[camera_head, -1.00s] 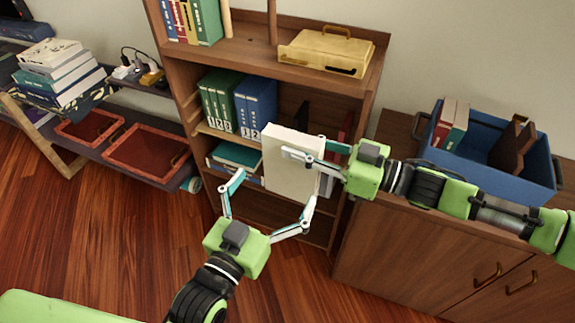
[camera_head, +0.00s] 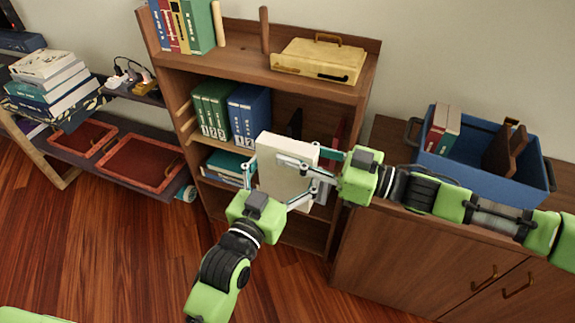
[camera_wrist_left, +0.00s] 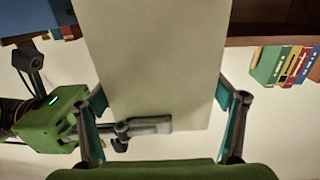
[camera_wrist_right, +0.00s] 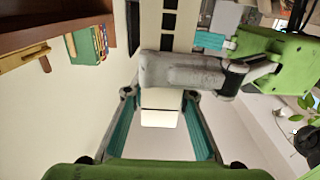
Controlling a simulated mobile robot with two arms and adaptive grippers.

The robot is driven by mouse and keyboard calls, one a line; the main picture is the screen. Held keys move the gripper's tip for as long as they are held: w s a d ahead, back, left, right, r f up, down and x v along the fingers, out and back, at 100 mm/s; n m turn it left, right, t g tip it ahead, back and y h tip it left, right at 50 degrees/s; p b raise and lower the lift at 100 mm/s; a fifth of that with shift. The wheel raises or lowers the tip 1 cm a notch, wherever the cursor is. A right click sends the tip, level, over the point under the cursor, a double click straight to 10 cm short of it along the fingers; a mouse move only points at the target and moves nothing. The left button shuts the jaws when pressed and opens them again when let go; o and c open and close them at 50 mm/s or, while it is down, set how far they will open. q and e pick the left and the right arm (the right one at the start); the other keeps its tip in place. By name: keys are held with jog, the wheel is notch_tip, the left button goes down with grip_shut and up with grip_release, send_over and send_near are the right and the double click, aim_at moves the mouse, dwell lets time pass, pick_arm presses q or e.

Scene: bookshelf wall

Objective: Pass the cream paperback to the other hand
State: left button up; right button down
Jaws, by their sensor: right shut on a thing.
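The cream paperback (camera_head: 283,175) is upright in front of the bookshelf, above the floor. My right gripper (camera_head: 312,162) comes in from the right and is shut on it. My left gripper (camera_head: 281,183) is below the book, its fingers spread around the book's lower part. In the left wrist view the cream cover (camera_wrist_left: 155,60) fills the space between the open left fingers (camera_wrist_left: 165,110), and a right finger lies across it. I cannot tell whether the left fingers touch the book. In the right wrist view a left finger partly hides what is between my right fingers (camera_wrist_right: 165,115).
The bookshelf (camera_head: 225,68) behind holds binders (camera_head: 248,112) and a yellow case (camera_head: 318,60). A blue crate (camera_head: 490,170) stands on the cabinet (camera_head: 400,260) at right. A low shelf with red trays (camera_head: 145,162) and stacked books (camera_head: 50,80) is at left.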

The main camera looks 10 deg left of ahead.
pick_arm(q)
jog(key=shift+d, duration=0.1)
jog(key=c, duration=0.6)
pick_arm(e)
jog(key=shift+a+r, duration=0.1)
jog(key=shift+r, duration=0.1)
pick_arm(q)
jog(key=shift+r, duration=0.2)
jog(key=c, duration=0.3)
pick_arm(e)
jog(key=c, duration=2)
grip_release()
jog(key=o, duration=0.4)
jog(key=shift+f, duration=0.1)
